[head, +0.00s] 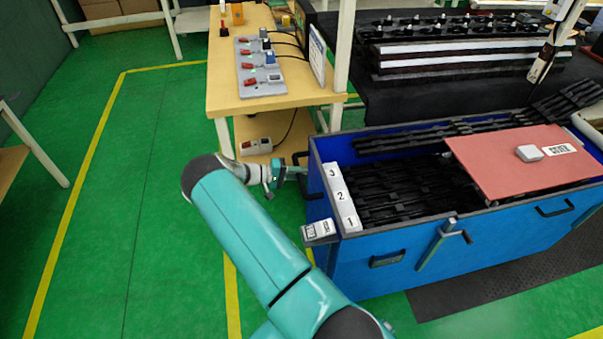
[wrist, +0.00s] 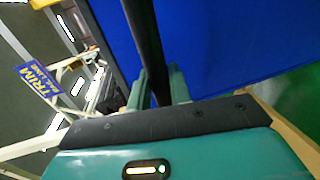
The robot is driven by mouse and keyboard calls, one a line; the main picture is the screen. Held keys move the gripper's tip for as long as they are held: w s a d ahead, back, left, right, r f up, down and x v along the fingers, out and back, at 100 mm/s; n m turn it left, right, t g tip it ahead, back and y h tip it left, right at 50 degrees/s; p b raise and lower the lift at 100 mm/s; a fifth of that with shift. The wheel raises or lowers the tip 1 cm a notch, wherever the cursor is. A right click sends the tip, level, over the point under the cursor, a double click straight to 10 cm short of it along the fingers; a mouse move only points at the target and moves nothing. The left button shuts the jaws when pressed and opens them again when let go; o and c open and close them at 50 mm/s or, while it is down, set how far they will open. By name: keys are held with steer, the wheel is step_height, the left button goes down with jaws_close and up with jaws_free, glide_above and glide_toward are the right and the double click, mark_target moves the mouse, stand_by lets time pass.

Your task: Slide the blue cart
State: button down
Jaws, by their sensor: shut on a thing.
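The blue cart (head: 500,241) stands on the green floor at the right of the head view, holding several black trim strips. My gripper (head: 291,170) is at the cart's left end, shut on the black end handle (head: 309,188). In the wrist view the handle (wrist: 143,35) runs as a dark bar between the two fingers of my gripper (wrist: 158,88). The cart's blue end wall (wrist: 225,45) fills the upper right there. The fingertips' far ends are partly hidden by the bar.
A wooden workbench (head: 230,75) with a grey fixture board (head: 255,80) stands just behind my gripper. A black-draped table (head: 400,103) with trim stacks is behind the cart. A red lid (head: 500,170) covers the cart's right part. Green floor (head: 150,200) at left is clear.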

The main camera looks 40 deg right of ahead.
steer(key=shift+s+d, duration=0.15)
steer(key=shift+d, duration=0.3)
steer(key=shift+a, duration=0.1)
steer(key=c, duration=1.3)
jaws_free()
steer(key=shift+c, duration=0.2)
steer(key=v, duration=1.3)
steer(key=shift+w+a, duration=0.3)
steer(key=shift+r, duration=0.1)
steer(key=shift+r, duration=0.1)
